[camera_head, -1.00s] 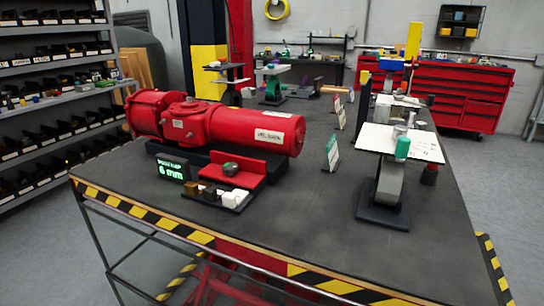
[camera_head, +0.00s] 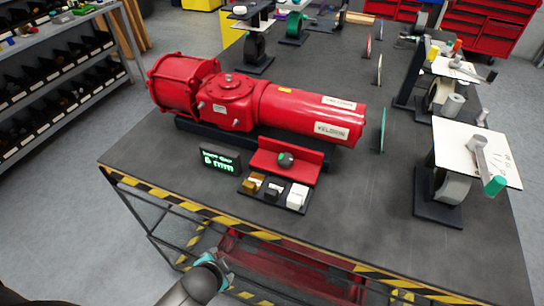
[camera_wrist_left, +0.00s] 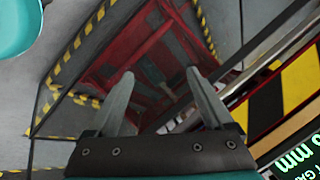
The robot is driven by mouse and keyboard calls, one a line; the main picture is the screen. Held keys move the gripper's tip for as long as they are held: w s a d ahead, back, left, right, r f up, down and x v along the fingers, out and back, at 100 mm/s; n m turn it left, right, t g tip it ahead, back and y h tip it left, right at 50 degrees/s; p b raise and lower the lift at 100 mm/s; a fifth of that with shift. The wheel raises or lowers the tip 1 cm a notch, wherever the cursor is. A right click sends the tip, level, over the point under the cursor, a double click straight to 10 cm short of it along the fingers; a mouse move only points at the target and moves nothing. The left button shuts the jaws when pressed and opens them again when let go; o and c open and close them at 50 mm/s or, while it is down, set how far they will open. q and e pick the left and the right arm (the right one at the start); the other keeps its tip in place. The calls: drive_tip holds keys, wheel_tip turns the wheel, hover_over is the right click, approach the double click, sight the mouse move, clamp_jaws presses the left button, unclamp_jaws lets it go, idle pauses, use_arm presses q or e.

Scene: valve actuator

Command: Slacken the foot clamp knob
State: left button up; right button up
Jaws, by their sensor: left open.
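A red valve actuator (camera_head: 255,103) lies on the dark workbench (camera_head: 330,215). In front of it is a red angled bracket (camera_head: 300,172) with a dark green round knob (camera_head: 285,159), which looks like the clamp knob. My left gripper (camera_head: 226,268) is low at the bottom of the head view, in front of the bench's front edge and apart from the knob. In the left wrist view my left gripper (camera_wrist_left: 161,75) has its two fingers spread with nothing between them. The knob does not show there. My right gripper is not in view.
A display (camera_head: 220,160) reading 6 mm stands left of the bracket. A dark tray (camera_head: 298,208) with small brown, dark and white blocks is in front. A stand with a white plate (camera_head: 500,140) is at right. The striped bench edge (camera_head: 190,213) lies between gripper and knob.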

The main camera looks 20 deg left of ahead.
use_arm(q)
drive_tip(key=w+a+r+m+t+h+p, duration=0.1)
drive_tip(key=w+r+m+t+p, duration=0.3)
drive_tip(key=r+m, duration=0.6)
drive_tip(key=w+a+r+m+t+p, duration=0.1)
drive_tip(key=w+r+m+t+p, duration=0.4)
drive_tip(key=r, duration=1)
drive_tip(key=m+g+h+b, duration=0.15)
drive_tip(key=m+h, duration=0.55)
drive_tip(key=m, duration=1.2)
approach(283, 160)
drive_tip(key=shift+g, duration=0.45)
drive_tip(key=x, duration=0.7)
drive_tip(key=shift+w+a+r, duration=0.1)
drive_tip(key=shift+r, duration=0.25)
drive_tip(key=shift+x, duration=0.9)
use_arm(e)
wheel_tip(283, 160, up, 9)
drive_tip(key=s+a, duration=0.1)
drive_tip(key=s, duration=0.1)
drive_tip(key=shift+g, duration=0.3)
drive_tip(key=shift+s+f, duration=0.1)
use_arm(q)
clamp_jaws()
